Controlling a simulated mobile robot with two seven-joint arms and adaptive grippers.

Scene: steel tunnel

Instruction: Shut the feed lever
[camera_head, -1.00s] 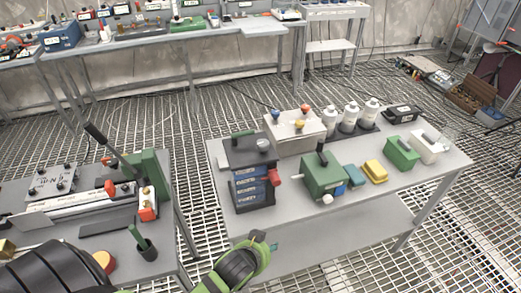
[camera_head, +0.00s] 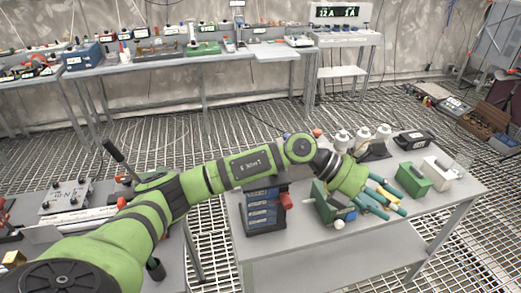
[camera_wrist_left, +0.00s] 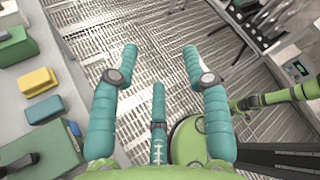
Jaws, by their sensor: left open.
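My left gripper (camera_head: 385,200) reaches across from the left over the right-hand table, its teal fingers spread and empty. The left wrist view shows its fingers (camera_wrist_left: 160,64) apart with only floor grating between them. A green box (camera_head: 328,207) with a dark handle stands just left of the hand and is partly covered by it. In the left wrist view the green box (camera_wrist_left: 50,148) and its black handle (camera_wrist_left: 20,160) lie at lower left, outside the fingers. A long black-handled lever (camera_head: 114,151) rises from the left-hand bench. Neither lever has a readable label.
Near the hand on the table (camera_head: 300,235) are a blue drawer block (camera_head: 264,206), a green block (camera_head: 413,180), a white block (camera_head: 437,173) and white bottles (camera_head: 362,140). A yellow block (camera_wrist_left: 37,82) and a blue block (camera_wrist_left: 44,109) show in the wrist view.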

